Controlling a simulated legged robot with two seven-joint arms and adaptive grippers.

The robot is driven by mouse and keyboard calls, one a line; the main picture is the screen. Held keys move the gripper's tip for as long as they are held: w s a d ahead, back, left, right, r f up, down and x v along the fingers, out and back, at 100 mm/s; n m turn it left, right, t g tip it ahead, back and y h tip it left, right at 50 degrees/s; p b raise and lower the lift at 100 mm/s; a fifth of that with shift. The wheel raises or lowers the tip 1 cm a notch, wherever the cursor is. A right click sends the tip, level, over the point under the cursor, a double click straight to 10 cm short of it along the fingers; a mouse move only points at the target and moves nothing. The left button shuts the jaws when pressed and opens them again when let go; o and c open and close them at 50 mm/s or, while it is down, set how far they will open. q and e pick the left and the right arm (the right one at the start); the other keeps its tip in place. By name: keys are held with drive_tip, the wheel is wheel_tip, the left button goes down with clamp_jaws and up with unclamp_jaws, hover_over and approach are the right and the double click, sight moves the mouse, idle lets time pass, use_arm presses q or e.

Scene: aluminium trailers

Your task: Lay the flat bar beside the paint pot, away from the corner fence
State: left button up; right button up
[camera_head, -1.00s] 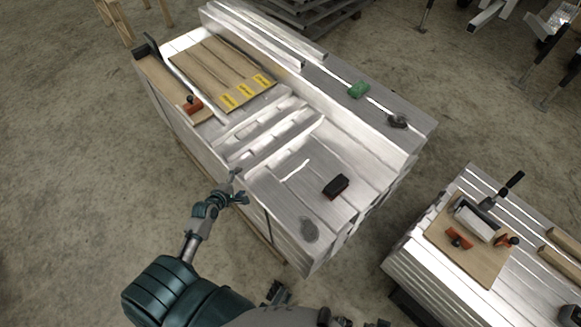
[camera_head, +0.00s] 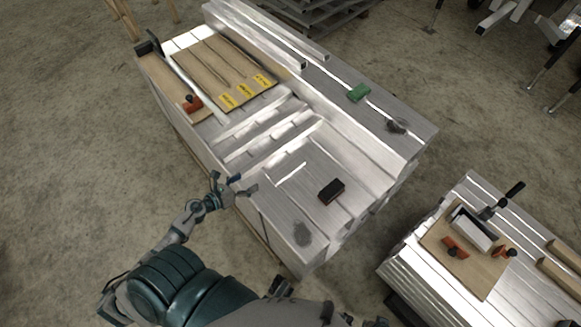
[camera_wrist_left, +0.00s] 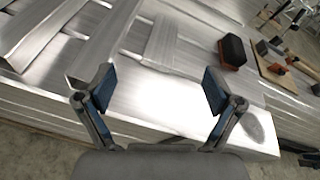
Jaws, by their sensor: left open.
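A short thin pale metal bar (camera_head: 288,172), which looks like the flat bar, lies on the near part of the aluminium stack (camera_head: 275,225). In the left wrist view a pale strip (camera_wrist_left: 162,40) that may be it lies beyond the fingers. My left gripper (camera_head: 246,184) is open and empty over the stack's near left edge, left of the bar. Its two fingers (camera_wrist_left: 154,88) are wide apart in the left wrist view with bare metal between them. I cannot make out a paint pot or tell which part is the corner fence. My right gripper is not identifiable.
A black block with a red underside (camera_head: 331,190) sits right of the bar. Wooden boards with yellow labels (camera_head: 245,90) lie at the far left. A second stack (camera_head: 425,262) stands right, across a floor gap.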

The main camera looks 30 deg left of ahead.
use_arm(q)
drive_tip(key=m, duration=0.1)
drive_tip(key=f+m, duration=0.1)
drive_tip(key=shift+s+d+f+m+g, duration=0.1)
drive_tip(key=shift+s+d+m+g, duration=0.1)
drive_tip(key=shift+s+m+g, duration=0.2)
drive_tip(key=shift+f+m, duration=0.35)
drive_tip(key=shift+m, duration=0.25)
approach(281, 171)
drive_tip(key=shift+g, duration=0.3)
drive_tip(key=x, duration=0.4)
drive_tip(key=shift+a, duration=0.1)
drive_tip(key=shift+w+d+f+b, duration=0.2)
drive_tip(key=shift+w+b, duration=0.1)
drive_tip(key=shift+w, duration=0.25)
drive_tip(key=x, duration=0.5)
drive_tip(key=shift+a+r+b, duration=0.1)
drive_tip(key=shift+b, duration=0.3)
drive_tip(key=shift+r, duration=0.15)
use_arm(e)
drive_tip(key=r, duration=0.3)
drive_tip(key=shift+w+a+r, duration=0.1)
drive_tip(key=shift+a+r, duration=0.1)
drive_tip(key=shift+r, duration=0.2)
use_arm(q)
drive_tip(key=shift+d, duration=0.2)
drive_tip(key=shift+c, duration=1.2)
drive_tip(key=shift+a, duration=0.15)
clamp_jaws()
